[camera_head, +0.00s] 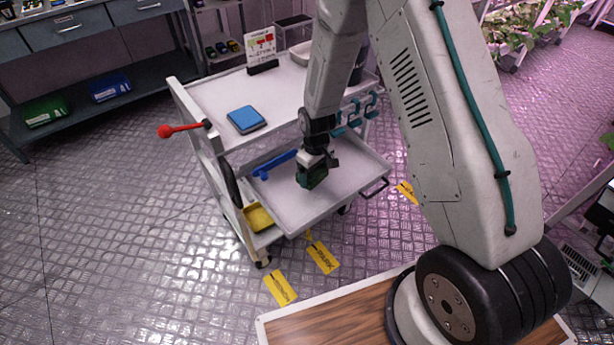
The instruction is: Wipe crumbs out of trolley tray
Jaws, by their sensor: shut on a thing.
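The trolley tray (343,197) is a light grey, shallow tray pulled out from the trolley, below its top shelf. My gripper (317,164) is over the middle of the tray, pointing down. It is shut on a dark green block (312,178), perhaps a sponge or pad. The block is at or just above the tray floor; I cannot tell if it touches. A blue tool (274,164) with a long handle lies at the tray's back left. I cannot make out crumbs at this size, and my arm and gripper hide part of the tray.
The trolley top (210,92) carries a blue pad (246,119) and a sign (261,46). A red-knobbed lever (167,131) sticks out left. A dark handle (375,188) is on the tray's right. A yellow container (259,217) sits below. Open floor lies left.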

